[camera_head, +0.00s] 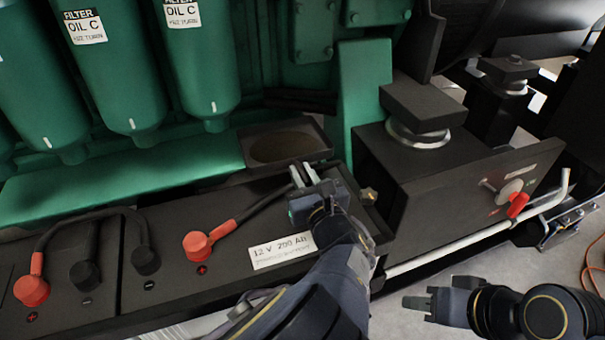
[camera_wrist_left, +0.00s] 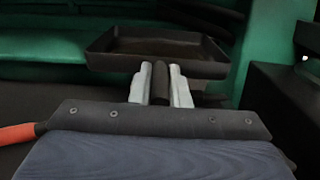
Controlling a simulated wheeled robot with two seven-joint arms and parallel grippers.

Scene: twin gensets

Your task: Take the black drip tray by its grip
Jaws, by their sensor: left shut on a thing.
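The black drip tray (camera_head: 318,142) is a shallow rectangular pan with a brownish patch inside. It sits below the green oil filters, behind the battery box. In the left wrist view the tray (camera_wrist_left: 110,62) is straight ahead and looks about level. Its dark grip (camera_wrist_left: 160,84) points toward me between the two pale fingers. My left gripper (camera_head: 303,176) is shut on this grip; the fingers (camera_wrist_left: 160,88) lie along both its sides. I cannot tell whether the tray touches what is under it. My right gripper (camera_head: 418,300) is low at the right, away from the tray; its jaw gap is unclear.
Green oil filters (camera_head: 195,65) hang at the upper left. The black battery box (camera_head: 170,290) with red and black terminals lies in front. A green upright (camera_head: 362,100) and a black mount (camera_head: 425,105) stand right of the tray. A pale rail (camera_head: 450,237) runs along the right.

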